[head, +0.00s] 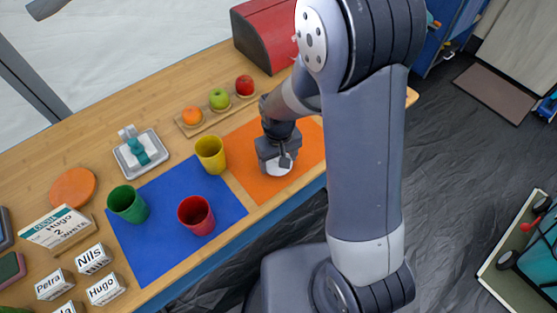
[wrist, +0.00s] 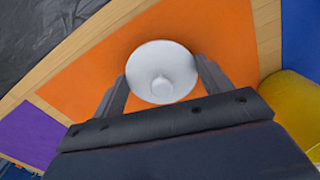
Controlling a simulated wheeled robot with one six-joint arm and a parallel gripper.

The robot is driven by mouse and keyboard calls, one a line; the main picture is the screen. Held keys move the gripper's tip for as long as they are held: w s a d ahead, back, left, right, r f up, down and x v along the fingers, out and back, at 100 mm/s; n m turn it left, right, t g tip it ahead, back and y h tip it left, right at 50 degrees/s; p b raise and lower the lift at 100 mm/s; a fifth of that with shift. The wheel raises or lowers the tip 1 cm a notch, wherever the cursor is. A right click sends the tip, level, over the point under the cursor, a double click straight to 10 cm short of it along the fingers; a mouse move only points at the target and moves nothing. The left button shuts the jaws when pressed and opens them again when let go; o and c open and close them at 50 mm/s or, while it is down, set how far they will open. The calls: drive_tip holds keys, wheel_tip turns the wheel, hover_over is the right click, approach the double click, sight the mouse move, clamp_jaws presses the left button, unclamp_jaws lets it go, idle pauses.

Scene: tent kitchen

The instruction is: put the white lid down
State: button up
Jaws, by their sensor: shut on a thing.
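The white lid (wrist: 160,70) is round with a small knob in its middle. In the wrist view it sits between the two fingers of my gripper (wrist: 162,85), which is shut on it. Orange mat shows all around it below. In the head view the lid (head: 279,166) is partly hidden under my gripper (head: 277,158), over the orange mat (head: 305,155) near the table's front edge. I cannot tell whether the lid touches the mat.
A yellow cup (head: 211,155) stands just left of the orange mat. A red cup (head: 196,216) and a green cup (head: 127,204) are on the blue mat (head: 160,252). Fruit stands on a wooden board (head: 207,119) behind. A red box (head: 265,35) is at the back.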

drive_tip(key=shift+f, duration=0.3)
drive_tip(key=shift+f, duration=0.2)
drive_tip(key=o, duration=0.9)
drive_tip(key=shift+o, duration=0.2)
drive_tip(key=shift+r, duration=0.15)
wheel_tip(320, 180, up, 12)
drive_tip(key=p, duration=0.1)
